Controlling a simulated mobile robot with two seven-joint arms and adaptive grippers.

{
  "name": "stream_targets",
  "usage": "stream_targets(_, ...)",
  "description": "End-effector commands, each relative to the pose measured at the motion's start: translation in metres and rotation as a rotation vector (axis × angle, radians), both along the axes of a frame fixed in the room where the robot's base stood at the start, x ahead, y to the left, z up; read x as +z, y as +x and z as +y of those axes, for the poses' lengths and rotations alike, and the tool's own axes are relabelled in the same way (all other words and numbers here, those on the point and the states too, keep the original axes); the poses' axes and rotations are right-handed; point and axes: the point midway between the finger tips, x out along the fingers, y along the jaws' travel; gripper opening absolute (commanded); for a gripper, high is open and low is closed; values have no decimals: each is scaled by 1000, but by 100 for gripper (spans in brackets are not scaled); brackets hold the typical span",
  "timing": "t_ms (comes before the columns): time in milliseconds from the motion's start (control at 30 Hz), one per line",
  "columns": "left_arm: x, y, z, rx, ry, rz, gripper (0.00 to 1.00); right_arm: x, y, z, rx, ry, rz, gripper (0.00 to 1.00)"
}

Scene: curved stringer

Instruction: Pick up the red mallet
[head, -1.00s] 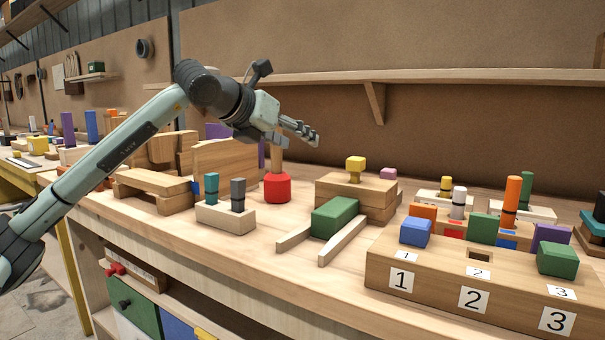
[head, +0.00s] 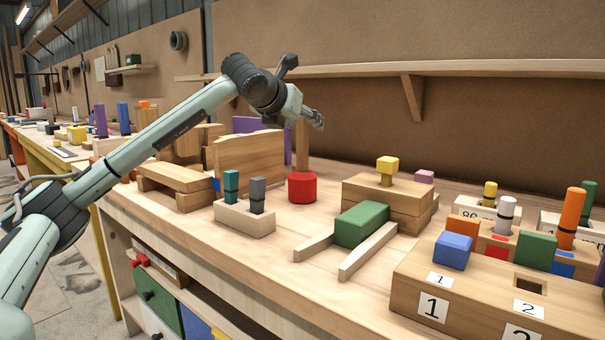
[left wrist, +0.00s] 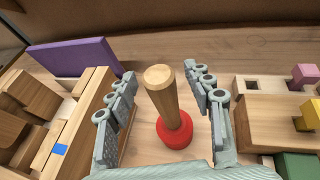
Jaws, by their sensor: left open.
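The red mallet stands upright on its red head (head: 302,187) on the workbench, with its wooden handle (head: 303,142) pointing up. In the left wrist view its handle (left wrist: 162,90) and red head (left wrist: 175,131) show between the two fingers. My left gripper (head: 314,118) is at the top of the handle in the head view. In the left wrist view the left gripper (left wrist: 165,100) is open, one finger on each side of the handle, with gaps between. My right gripper is not in view.
A wooden block with teal and grey pegs (head: 245,217) stands left of the mallet. Stacked wooden blocks with a yellow-topped peg (head: 387,190) and a green block (head: 361,224) stand to its right. A wooden panel (head: 250,160) and a purple board (left wrist: 75,57) stand close by.

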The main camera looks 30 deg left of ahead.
Motion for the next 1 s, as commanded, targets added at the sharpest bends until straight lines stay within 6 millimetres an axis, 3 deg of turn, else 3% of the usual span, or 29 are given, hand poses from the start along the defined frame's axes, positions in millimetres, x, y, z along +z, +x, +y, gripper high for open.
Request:
stream_targets(200,0,0,0,-1,0,0,49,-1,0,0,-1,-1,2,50)
stream_targets(600,0,0,0,-1,0,0,0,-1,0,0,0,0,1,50)
stream_targets(1000,1,0,0,-1,0,-2,0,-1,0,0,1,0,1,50)
